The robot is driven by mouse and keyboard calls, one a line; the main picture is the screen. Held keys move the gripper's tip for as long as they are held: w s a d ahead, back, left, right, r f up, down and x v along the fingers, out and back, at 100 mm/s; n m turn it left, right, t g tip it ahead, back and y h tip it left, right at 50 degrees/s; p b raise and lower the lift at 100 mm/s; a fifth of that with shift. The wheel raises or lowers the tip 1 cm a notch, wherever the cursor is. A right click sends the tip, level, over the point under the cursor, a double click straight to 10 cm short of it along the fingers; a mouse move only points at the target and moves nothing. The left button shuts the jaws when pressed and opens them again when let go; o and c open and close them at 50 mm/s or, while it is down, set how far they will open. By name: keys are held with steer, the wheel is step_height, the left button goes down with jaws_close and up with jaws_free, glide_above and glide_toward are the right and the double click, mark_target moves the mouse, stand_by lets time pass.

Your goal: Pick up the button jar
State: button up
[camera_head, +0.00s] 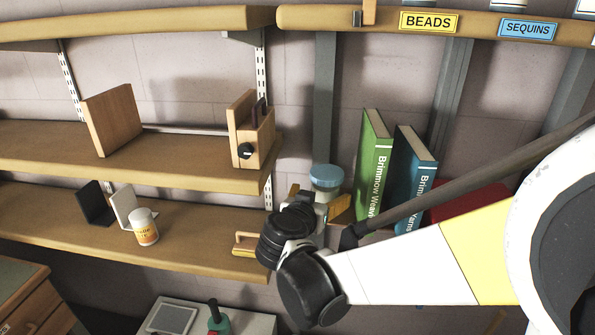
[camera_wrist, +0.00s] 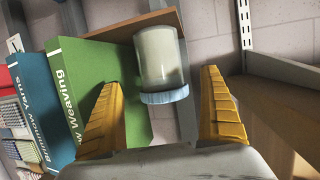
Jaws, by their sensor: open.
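A clear jar with pale contents and a light blue lid (camera_wrist: 162,60), which I take for the button jar, is centred between my fingers in the wrist view. Gaps show on both sides, and how deep it sits between the fingertips is unclear. In the head view its blue lid (camera_head: 326,175) shows just above my gripper (camera_head: 318,200), which hides most of its body. My gripper (camera_wrist: 161,80) is open, with yellow fingers either side of the jar. The green book (camera_wrist: 95,85) is close beside the left finger.
A green book (camera_head: 374,160) and a blue book (camera_head: 412,170) stand right of the jar, with a red item (camera_head: 470,203) beyond. A metal upright (camera_head: 325,110) rises behind. A white tub with an orange label (camera_head: 145,228) stands on the lower left shelf (camera_head: 200,245).

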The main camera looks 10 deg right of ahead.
steer(key=b+x, duration=0.1)
steer(key=x, duration=0.5)
steer(key=shift+w+d, duration=0.1)
steer(key=shift+w, duration=0.25)
steer(key=shift+s+r, duration=0.1)
steer(key=shift+r, duration=0.05)
steer(key=c, duration=1.5)
